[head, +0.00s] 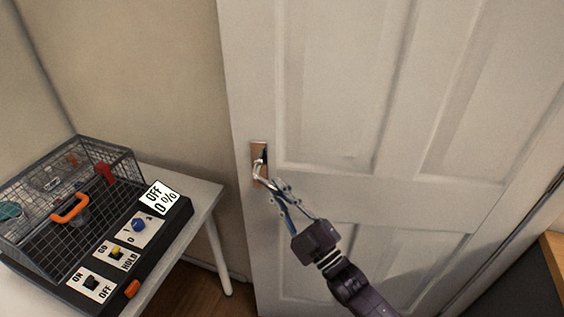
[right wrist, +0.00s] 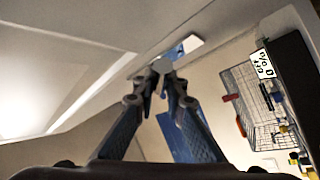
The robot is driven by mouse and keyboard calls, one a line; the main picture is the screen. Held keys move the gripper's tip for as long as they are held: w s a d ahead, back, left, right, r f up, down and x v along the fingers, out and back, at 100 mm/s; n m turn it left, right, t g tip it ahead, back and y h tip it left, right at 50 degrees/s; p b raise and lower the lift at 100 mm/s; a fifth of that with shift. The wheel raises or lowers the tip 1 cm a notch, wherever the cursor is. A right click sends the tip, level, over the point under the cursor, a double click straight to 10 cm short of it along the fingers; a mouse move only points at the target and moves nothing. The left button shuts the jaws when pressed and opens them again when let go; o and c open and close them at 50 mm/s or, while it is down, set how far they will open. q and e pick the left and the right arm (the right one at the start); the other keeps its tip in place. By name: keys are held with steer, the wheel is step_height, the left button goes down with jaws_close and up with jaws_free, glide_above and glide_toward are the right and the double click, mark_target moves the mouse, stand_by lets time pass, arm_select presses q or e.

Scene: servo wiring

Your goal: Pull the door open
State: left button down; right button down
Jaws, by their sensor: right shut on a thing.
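The white panelled door (head: 350,185) fills the middle and right of the head view. Its handle (head: 260,167) sits on a metal plate (head: 259,148) near the door's left edge. My right gripper (head: 268,182) reaches up from below and is shut on the handle. In the right wrist view the fingertips (right wrist: 161,78) meet at the round end of the handle (right wrist: 162,65), with the plate (right wrist: 190,46) behind it. The fingers hide part of the handle. I see no clear gap at the door's left edge. My left gripper is not in view.
A white table (head: 207,196) stands left of the door. It carries a wire cage box (head: 75,190) with an orange handle and a dark switch panel (head: 130,245). Wooden floor (head: 195,290) shows between table and door. A dark piece of furniture (head: 525,280) stands at the lower right.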

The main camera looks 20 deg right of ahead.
steer(key=s+a+n+g+y+p, duration=0.2)
steer(key=s+a+g+y, duration=0.1)
steer(key=s, duration=1.3)
steer(key=shift+s+r+n+y, duration=0.2)
steer(key=shift+n+y, duration=0.1)
steer(key=shift+y, duration=0.6)
steer(key=c, duration=2.4)
jaws_free()
steer(key=shift+w, duration=0.1)
steer(key=o, duration=0.4)
steer(key=shift+o, duration=0.2)
steer(key=shift+f, duration=0.1)
steer(key=v, duration=1.2)
